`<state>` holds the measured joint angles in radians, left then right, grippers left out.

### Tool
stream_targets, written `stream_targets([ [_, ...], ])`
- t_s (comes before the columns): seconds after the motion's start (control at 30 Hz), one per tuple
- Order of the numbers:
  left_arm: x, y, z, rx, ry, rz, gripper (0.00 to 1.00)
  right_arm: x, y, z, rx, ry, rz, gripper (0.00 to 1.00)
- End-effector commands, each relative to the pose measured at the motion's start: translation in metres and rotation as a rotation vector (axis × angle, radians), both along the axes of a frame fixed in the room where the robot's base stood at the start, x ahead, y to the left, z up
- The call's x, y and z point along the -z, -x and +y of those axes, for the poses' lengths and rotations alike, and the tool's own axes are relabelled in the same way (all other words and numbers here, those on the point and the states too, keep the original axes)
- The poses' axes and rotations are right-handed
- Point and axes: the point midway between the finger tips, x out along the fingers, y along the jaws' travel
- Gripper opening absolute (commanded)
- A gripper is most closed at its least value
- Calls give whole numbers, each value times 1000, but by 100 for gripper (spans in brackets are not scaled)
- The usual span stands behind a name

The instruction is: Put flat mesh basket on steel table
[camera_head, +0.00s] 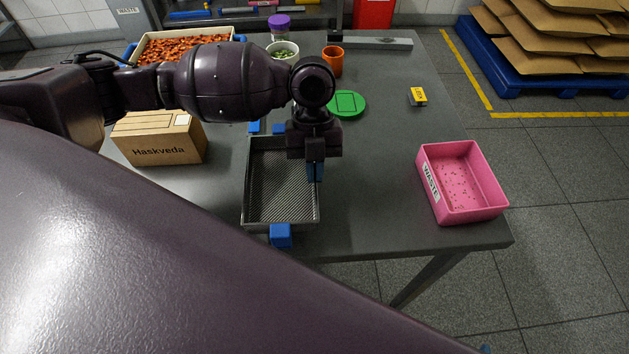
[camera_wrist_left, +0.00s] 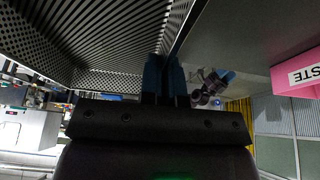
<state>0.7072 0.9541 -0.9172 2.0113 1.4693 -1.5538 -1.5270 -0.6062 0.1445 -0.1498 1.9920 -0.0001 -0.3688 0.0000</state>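The flat mesh basket (camera_head: 282,187) is a grey perforated tray with blue handles, level over the front part of the steel table (camera_head: 380,180). I cannot tell whether it touches the tabletop. My left gripper (camera_head: 315,172) points down at the basket's right side wall. In the left wrist view, its blue fingers (camera_wrist_left: 165,80) are close together with the wall of the mesh basket (camera_wrist_left: 105,80) between them. My right gripper shows only small in the left wrist view (camera_wrist_left: 218,82), away from the basket; its opening is unclear.
A Haskveda cardboard box (camera_head: 158,138) stands left of the basket. A pink waste bin (camera_head: 462,182) stands at the right edge. A green lid (camera_head: 347,103), orange cup (camera_head: 333,61), white bowl (camera_head: 283,50) and yellow device (camera_head: 417,96) lie farther back. The table centre-right is clear.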

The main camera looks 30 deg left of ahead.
Motion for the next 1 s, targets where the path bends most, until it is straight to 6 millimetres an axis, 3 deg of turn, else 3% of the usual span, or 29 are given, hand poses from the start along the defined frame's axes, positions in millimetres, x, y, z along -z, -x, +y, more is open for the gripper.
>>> stream_targets([
  [0.27, 43, 1, 0, 0, 0, 4, 0, 8, 3, 0, 2, -1, 11, 59],
  [0.7, 48, 1, 0, 1, -1, 2, 0, 2, -9, 3, -4, -3, -13, 59],
  [0.87, 47, 1, 0, 2, -1, 2, 28, 2, -8, 3, -4, -4, -12, 59],
  [1.0, 47, 1, 0, 1, -1, 2, 29, 3, -5, 2, -2, -3, -7, 59],
])
